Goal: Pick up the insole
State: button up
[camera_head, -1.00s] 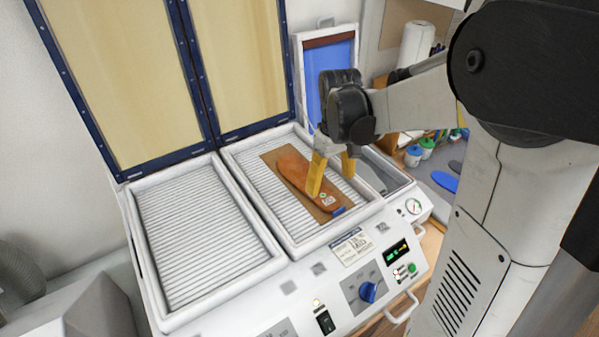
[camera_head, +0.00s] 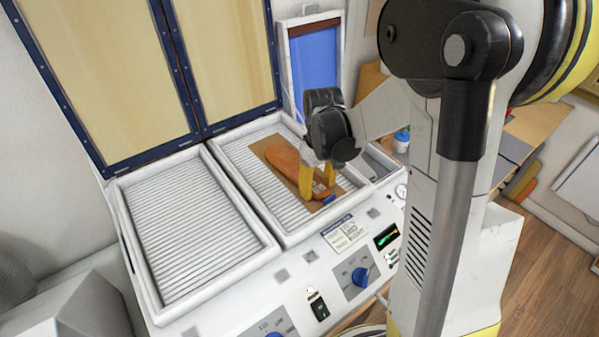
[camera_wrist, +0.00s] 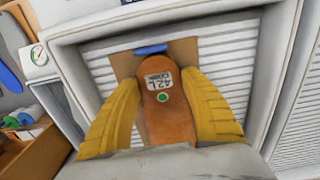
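The insole (camera_head: 286,161) is orange-brown and lies on a brown board (camera_head: 262,148) in the slatted right-hand tray of the white machine. In the wrist view the insole (camera_wrist: 166,118) shows a white "42L" label and a green dot. A small blue piece (camera_wrist: 151,50) lies at its near end. My gripper (camera_head: 317,190) is low over that end, with its yellow fingers pointing down. In the wrist view my gripper (camera_wrist: 160,80) is open, with one finger on each side of the insole and narrow gaps at the tips. The fingers and palm hide part of the insole.
The left-hand slatted tray (camera_head: 190,228) is empty. Two framed lids (camera_head: 100,75) stand open behind the trays. A blue-faced panel (camera_head: 313,80) stands at the back right. The front control panel has a blue knob (camera_head: 361,277). Tray rims stand around the board.

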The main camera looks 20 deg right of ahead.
jog(key=shift+c, duration=0.6)
jog(key=shift+r, duration=0.1)
jog(key=shift+r, duration=0.3)
jog(key=r, duration=0.2)
jog(key=d+r, duration=0.1)
jog(key=r, duration=0.1)
jog(key=shift+s, duration=0.1)
jog(key=s+d+r, duration=0.1)
jog(key=d+r, duration=0.5)
jog(key=d, duration=0.4)
jog(key=shift+d, duration=0.35)
jog(key=shift+r, duration=0.15)
